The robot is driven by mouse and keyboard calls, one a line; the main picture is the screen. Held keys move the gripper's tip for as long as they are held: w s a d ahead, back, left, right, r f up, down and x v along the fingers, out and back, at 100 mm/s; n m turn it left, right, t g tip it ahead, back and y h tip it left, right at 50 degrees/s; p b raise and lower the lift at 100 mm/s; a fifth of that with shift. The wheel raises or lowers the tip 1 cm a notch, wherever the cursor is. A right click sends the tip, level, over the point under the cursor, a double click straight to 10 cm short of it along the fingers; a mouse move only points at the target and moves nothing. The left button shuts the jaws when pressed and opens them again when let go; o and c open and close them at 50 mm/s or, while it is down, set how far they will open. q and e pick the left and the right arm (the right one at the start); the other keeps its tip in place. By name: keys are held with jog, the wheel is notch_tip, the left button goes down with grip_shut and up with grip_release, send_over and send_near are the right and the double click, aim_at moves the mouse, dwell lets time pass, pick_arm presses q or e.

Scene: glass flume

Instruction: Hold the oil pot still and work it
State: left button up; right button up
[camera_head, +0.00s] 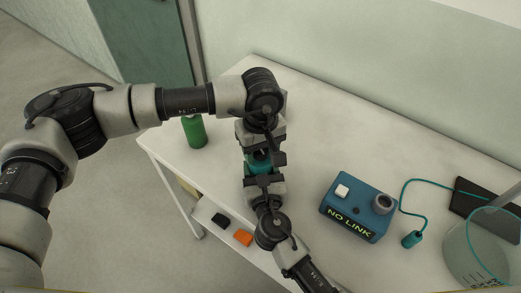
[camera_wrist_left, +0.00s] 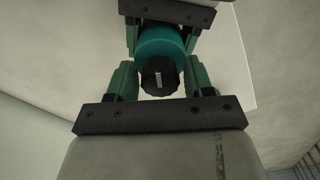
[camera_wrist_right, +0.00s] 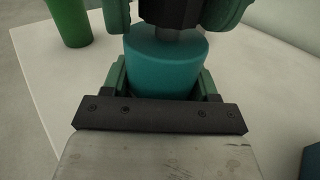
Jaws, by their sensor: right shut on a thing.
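The oil pot (camera_head: 260,161) is a teal cylinder with a black knob on top, between my two grippers above the table's left part. My right gripper (camera_head: 262,178) is shut on its teal body, which also shows in the right wrist view (camera_wrist_right: 165,62). My left gripper (camera_head: 261,138) is over the top, its fingers on either side of the black knob (camera_wrist_left: 160,78). In the left wrist view small gaps show between the knob and the fingers, so it looks open. The knob bears a white mark. The pot's base is hidden.
A green cylinder (camera_head: 194,131) stands at the table's left edge. A blue box (camera_head: 357,207) reading "NO LINK" sits right of the grippers, with a cabled teal probe (camera_head: 411,239) and a glass vessel (camera_head: 478,255) further right. A shelf below holds black and orange (camera_head: 243,237) items.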

pick_arm(q)
jog(key=c, duration=0.4)
jog(key=n, duration=0.5)
jog(key=shift+n, duration=0.3)
jog(key=shift+c, duration=0.3)
jog(key=n, duration=0.4)
jog(key=o, duration=0.5)
jog(key=shift+o, duration=0.2)
